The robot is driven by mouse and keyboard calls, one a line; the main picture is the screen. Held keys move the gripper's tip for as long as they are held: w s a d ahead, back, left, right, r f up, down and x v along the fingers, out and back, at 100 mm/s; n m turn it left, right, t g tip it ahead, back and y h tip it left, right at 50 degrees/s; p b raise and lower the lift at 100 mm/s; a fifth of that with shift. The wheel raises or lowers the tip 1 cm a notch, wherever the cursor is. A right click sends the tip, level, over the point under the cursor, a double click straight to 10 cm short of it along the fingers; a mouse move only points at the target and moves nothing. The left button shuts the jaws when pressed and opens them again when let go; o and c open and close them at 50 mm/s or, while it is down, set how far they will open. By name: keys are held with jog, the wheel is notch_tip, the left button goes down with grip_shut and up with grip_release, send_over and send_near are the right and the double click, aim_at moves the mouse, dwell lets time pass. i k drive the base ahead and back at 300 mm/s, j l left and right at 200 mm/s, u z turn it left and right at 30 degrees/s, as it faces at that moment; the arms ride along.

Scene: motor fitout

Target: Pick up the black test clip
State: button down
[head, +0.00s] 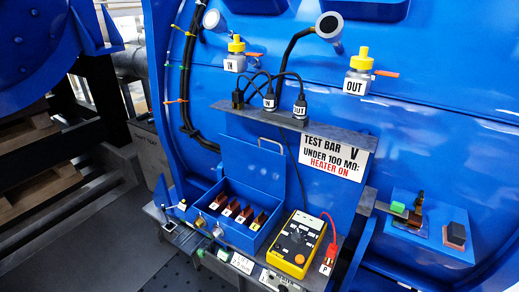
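I cannot single out the black test clip for certain. A small dark upright piece (420,197) stands on a copper-coloured block on the blue box at the right; it is too small to tell whether it is the clip. A yellow test meter (297,245) with a dark face lies tilted on the shelf at lower middle. A red clip (330,256) on a red lead stands upright to its right, by a label "P". A thin black lead runs down behind the meter; its end is hidden. My gripper is not in view.
An open blue terminal box (262,228) with copper terminals stands left of the meter, its lid (259,165) raised. Above, a grey bar (290,118) carries several black plugs. At right, a blue box (430,245) holds a green piece (397,207) and a dark block (455,234).

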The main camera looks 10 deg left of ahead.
aim_at(238, 95)
jog(key=i+j+u, duration=0.1)
jog(key=j, duration=0.25)
jog(key=i+j+u, duration=0.1)
jog(key=j, duration=0.2)
jog(key=i+j, duration=0.15)
jog(key=j, duration=0.2)
jog(key=i+j+u, duration=0.15)
jog(key=j, duration=0.15)
